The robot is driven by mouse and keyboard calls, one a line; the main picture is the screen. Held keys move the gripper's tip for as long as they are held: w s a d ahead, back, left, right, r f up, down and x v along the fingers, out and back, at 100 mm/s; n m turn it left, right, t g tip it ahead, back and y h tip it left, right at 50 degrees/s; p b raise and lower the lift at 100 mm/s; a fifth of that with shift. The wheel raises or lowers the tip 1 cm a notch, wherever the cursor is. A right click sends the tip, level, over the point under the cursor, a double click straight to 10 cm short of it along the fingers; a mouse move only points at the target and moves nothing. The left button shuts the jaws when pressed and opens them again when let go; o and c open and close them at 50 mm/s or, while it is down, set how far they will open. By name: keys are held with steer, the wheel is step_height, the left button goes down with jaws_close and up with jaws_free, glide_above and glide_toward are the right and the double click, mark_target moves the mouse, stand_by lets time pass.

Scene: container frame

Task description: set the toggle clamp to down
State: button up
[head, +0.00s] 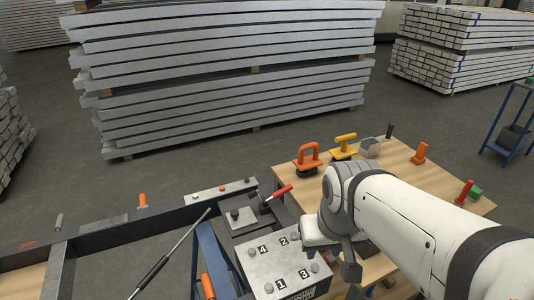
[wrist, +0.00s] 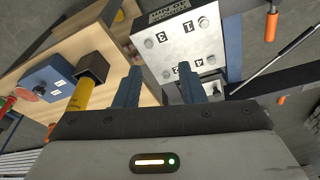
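The toggle clamp (head: 277,194) has a red handle on a dark base. It sits on the dark frame beside a small grey plate, just behind the numbered box, in the head view. Its handle slants up to the right. I cannot make it out in the wrist view. My gripper (head: 331,256) hangs over the right side of the numbered box, to the right of and nearer than the clamp. In the wrist view my gripper's two blue-grey fingers (wrist: 160,88) are apart with nothing held between them.
The grey numbered box (head: 257,265) stands in front of the clamp; it also shows in the wrist view (wrist: 172,45). A wooden table (head: 290,172) at right holds orange and yellow tools. A thin dark rod (head: 165,258) slants at left. Stacked beams (head: 230,70) stand behind.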

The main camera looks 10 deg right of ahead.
steer(key=shift+o, duration=0.5)
steer(key=shift+w, duration=0.1)
steer(key=m+b, duration=0.4)
steer(key=m, duration=0.9)
glide_above(281, 190)
steer(key=s, duration=0.2)
steer(key=s+f+x, duration=0.1)
steer(key=s+x, duration=0.1)
steer(key=x, duration=0.8)
steer(key=shift+m+g+y, duration=0.3)
steer(key=shift+g+y, duration=0.1)
steer(key=f, duration=0.3)
steer(key=w+f, duration=0.1)
steer(key=f, duration=0.3)
steer(key=shift+w+f, duration=0.2)
steer(key=shift+w, duration=0.05)
jaws_close()
